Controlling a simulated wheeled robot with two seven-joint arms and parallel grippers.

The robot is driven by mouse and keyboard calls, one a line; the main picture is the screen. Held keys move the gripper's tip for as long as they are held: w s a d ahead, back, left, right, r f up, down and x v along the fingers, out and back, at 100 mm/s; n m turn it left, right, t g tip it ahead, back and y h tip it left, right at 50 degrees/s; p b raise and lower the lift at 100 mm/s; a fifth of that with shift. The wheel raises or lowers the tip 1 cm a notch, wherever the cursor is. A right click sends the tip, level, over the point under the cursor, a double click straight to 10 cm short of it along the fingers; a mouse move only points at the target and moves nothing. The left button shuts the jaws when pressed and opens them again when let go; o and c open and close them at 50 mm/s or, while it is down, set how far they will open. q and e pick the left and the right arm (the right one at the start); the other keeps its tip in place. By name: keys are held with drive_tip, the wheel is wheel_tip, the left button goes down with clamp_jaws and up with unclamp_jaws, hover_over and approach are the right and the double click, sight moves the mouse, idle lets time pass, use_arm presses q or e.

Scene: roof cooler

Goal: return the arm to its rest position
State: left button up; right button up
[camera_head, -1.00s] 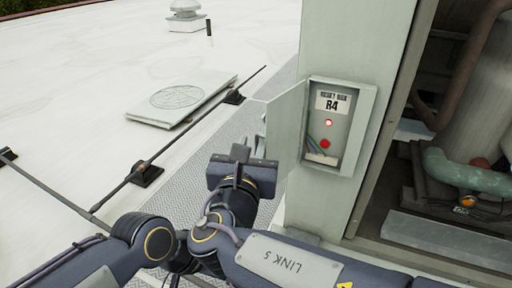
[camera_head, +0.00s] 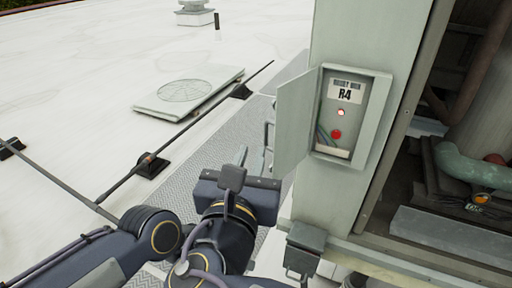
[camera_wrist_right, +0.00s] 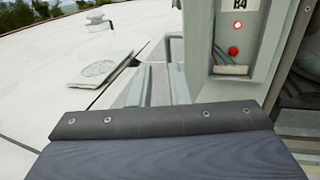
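My right gripper (camera_head: 254,158) is in the lower middle of the head view, left of the open cabinet door. Its two narrow fingers look a little apart with nothing between them. In the right wrist view its broad dark body fills the bottom, and the fingers (camera_wrist_right: 162,85) point away over the grey walkway. The relay box (camera_head: 373,112), marked R4, is on the pale post. Its door (camera_head: 295,122) hangs open to the left. Inside are a lit pinkish lamp (camera_head: 341,112), a red button (camera_head: 336,134) and some wires. My left gripper is out of view.
A small grey box (camera_head: 305,249) with a handle sits low by the post. Pipes and machinery (camera_head: 465,163) fill the bay at right. A dark rod (camera_head: 190,130) on black blocks crosses the white roof. A flat hatch (camera_head: 188,91) lies beyond. The roof at left is mostly clear.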

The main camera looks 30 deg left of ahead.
drive_tip(key=shift+s+d+f, duration=0.1)
drive_tip(key=shift+s+d, duration=0.1)
drive_tip(key=shift+w, duration=0.1)
drive_tip(key=w+d+f+m+g+h, duration=0.25)
drive_tip(key=d+m, duration=0.25)
drive_tip(key=d, duration=0.4)
drive_tip(key=w+d+f+m+g+h, duration=0.25)
drive_tip(key=w+d+f+m, duration=0.2)
drive_tip(key=d, duration=0.45)
drive_tip(key=w+d+f+m+g+h, duration=0.25)
drive_tip(key=d+m, duration=0.35)
drive_tip(key=d, duration=0.4)
drive_tip(key=s+d+f+m+g, duration=0.3)
drive_tip(key=s+d+f+m, duration=0.25)
drive_tip(key=d+m, duration=0.4)
drive_tip(key=s+d+f+m+y, duration=0.2)
drive_tip(key=s+m, duration=0.3)
drive_tip(key=m, duration=0.3)
drive_tip(key=s+d+f+m+y, duration=0.1)
drive_tip(key=s+f+m+y, duration=0.2)
drive_tip(key=s+m, duration=0.2)
drive_tip(key=m+g, duration=0.1)
drive_tip(key=m, duration=0.2)
drive_tip(key=shift+s+d+f+m, duration=0.2)
drive_tip(key=shift+d+f+m, duration=0.1)
drive_tip(key=shift+d, duration=0.05)
